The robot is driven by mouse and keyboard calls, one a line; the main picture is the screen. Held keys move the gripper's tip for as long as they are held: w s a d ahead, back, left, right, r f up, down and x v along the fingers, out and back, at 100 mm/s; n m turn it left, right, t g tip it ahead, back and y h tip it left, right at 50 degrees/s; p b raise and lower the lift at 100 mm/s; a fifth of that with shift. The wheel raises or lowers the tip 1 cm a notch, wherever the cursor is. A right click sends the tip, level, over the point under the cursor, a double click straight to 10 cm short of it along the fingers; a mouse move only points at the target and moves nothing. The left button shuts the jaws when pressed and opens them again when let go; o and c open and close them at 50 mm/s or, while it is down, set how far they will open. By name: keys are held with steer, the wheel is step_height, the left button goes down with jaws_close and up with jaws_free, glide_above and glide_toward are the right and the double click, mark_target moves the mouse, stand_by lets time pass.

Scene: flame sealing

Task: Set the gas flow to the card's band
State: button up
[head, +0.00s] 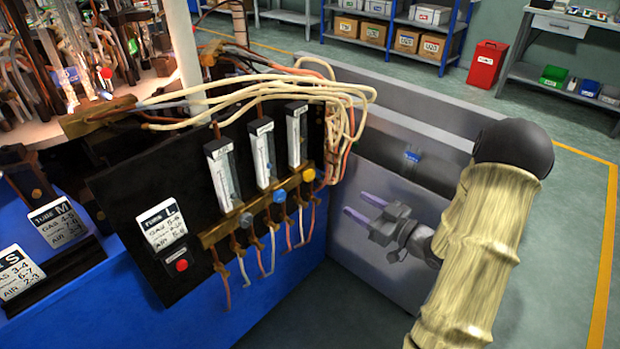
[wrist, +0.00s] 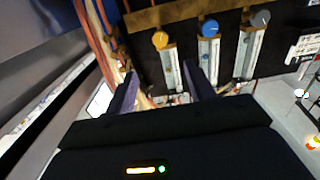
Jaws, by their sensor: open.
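Three upright flowmeters stand on a black panel: the left one (head: 222,174), the middle one (head: 263,155) and the right one (head: 297,137). Below them are a grey knob (head: 246,219), a blue knob (head: 280,196) and a yellow knob (head: 309,175). Their labels and float levels are too small to read. A white tube card (head: 160,225) with gas and air lines is on the panel's left; its numbers are unclear. My gripper (head: 364,208) is open and empty, right of the panel and apart from it. The wrist view shows the yellow knob (wrist: 160,39) nearest the fingers (wrist: 160,87).
Cards marked M (head: 60,222) and S (head: 18,272) stand at left. A red button (head: 181,265) is on the panel. Pale hoses (head: 300,88) loop above the flowmeters and down their right side. A grey cabinet (head: 360,270) is behind my gripper.

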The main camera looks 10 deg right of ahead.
mark_target(312, 177)
steer(key=shift+w+a, duration=0.1)
steer(key=b+x, duration=0.2)
steer(key=x, duration=1.5)
steer(key=c, duration=1)
steer(key=shift+f+n+b, duration=0.15)
steer(key=shift+n+b, duration=0.15)
steer(key=shift+b, duration=0.25)
steer(key=shift+n, duration=0.4)
steer(key=o, duration=1)
